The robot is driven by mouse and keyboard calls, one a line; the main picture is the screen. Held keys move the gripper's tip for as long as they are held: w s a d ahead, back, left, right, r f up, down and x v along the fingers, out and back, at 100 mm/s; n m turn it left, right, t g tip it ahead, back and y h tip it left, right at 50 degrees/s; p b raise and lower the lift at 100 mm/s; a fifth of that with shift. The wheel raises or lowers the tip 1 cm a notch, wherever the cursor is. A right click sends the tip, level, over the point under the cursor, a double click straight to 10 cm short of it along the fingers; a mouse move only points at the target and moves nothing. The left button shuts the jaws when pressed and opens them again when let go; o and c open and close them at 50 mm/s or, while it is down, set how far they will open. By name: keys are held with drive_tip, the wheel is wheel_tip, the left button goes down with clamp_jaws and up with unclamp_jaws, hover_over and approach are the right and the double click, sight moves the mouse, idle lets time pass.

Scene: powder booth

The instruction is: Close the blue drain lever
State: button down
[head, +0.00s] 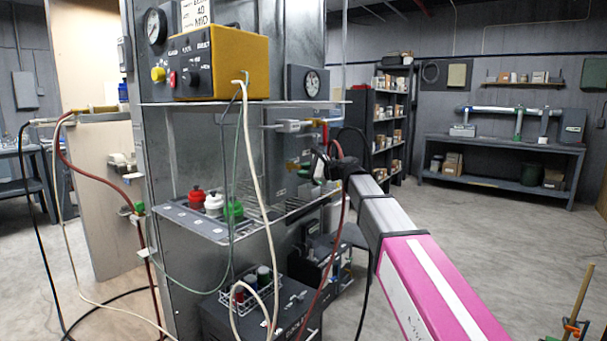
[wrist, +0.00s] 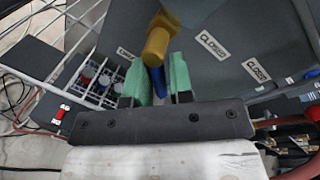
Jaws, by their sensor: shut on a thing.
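The blue drain lever (wrist: 158,82) shows in the wrist view as a narrow blue strip between the two green fingers of my gripper (wrist: 158,74). My gripper is shut on it. A brass valve body (wrist: 157,46) sits just beyond the lever and hides part of it. In the head view my gripper (head: 325,168) reaches the dark panel at the right side of the grey cabinet. The blue lever cannot be made out there.
White "CLOSED" labels (wrist: 212,45) are on the grey panel right of the valve. A wire rack of bottles (wrist: 98,80) is left below. In the head view a shelf (head: 180,222) with coloured-cap bottles and hanging hoses (head: 262,200) are left of my arm.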

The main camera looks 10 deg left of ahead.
drive_tip(key=n, duration=0.2)
drive_tip(key=n+t, duration=0.1)
drive_tip(key=n, duration=0.1)
drive_tip(key=shift+r+n+h, duration=0.4)
idle(0.5)
drive_tip(key=c, duration=1.1)
unclamp_jaws()
drive_tip(key=shift+r, duration=0.1)
drive_tip(key=v, duration=1)
drive_tip(key=shift+s+d+r, duration=0.1)
drive_tip(key=shift+s+d, duration=0.1)
drive_tip(key=shift+d, duration=0.15)
